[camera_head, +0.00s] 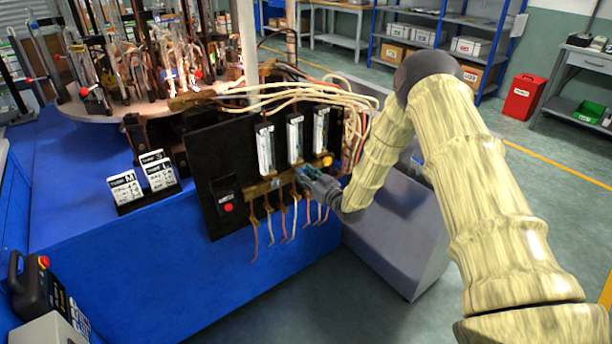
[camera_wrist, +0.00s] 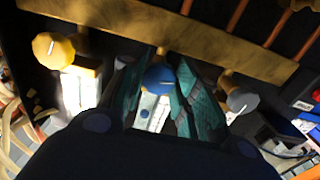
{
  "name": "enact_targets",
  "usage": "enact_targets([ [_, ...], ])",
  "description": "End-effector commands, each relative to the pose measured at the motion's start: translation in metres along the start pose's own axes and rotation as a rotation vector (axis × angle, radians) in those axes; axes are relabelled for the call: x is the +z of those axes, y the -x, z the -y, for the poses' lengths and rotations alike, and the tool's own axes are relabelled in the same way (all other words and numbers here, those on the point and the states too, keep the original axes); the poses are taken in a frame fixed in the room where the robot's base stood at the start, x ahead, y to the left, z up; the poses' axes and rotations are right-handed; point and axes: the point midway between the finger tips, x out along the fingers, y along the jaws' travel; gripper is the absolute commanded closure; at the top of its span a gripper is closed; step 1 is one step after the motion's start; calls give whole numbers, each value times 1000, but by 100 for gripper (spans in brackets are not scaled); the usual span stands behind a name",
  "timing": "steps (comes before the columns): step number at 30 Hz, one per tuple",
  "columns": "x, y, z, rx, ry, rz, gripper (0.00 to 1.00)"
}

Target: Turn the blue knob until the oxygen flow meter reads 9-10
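The blue knob (camera_wrist: 158,78) is the middle of three knobs in the wrist view. It sits between the two teal fingers of my gripper (camera_wrist: 160,85), one on each side. I cannot tell whether both fingers press on it. In the head view my gripper (camera_head: 305,174) is at the lower end of the middle flow meter (camera_head: 295,140), and the blue knob is hidden there. The meter is a clear upright tube on a black panel (camera_head: 220,150). Its reading is too small to tell.
A yellow knob (camera_wrist: 54,50) and a grey knob (camera_wrist: 242,100) flank the blue one closely. Other flow meters (camera_head: 265,148) (camera_head: 320,130) stand on both sides. Pale hoses (camera_head: 310,88) loop above the panel. Label cards (camera_head: 125,189) stand on the blue bench (camera_head: 110,255).

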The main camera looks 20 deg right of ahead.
Motion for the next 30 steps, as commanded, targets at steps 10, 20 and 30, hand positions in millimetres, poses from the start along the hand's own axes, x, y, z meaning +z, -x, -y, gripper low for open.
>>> enact_targets([
  [10, 0, 0, 0, 0, 31, 0, 93],
  [20, 2, 0, 1, -2, 228, 0, 93],
  [30, 2, 0, 0, -2, 548, -1, 93],
])
